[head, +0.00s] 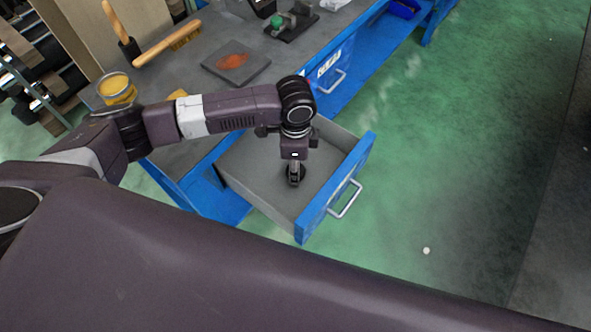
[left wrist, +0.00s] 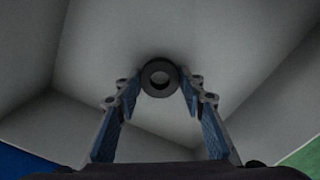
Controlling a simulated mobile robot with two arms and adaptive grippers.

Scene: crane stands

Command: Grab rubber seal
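The rubber seal (left wrist: 160,66) is a dark ring with a round hole, seen in the left wrist view on the grey drawer floor. My left gripper (left wrist: 160,90) is open, with one blue-padded finger on each side of the view and the ring centred between and just beyond the fingertips. I cannot tell whether the fingers touch it. In the head view my left gripper (head: 295,180) points down into the open drawer (head: 250,172), and the ring cannot be told apart from the dark fingers there. My right gripper is not in view.
The drawer has grey walls and a blue front (head: 338,190) with a metal handle (head: 346,200). The blue workbench holds a brush (head: 168,45), a yellow tin (head: 116,88) and a dark plate with an orange patch (head: 236,63).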

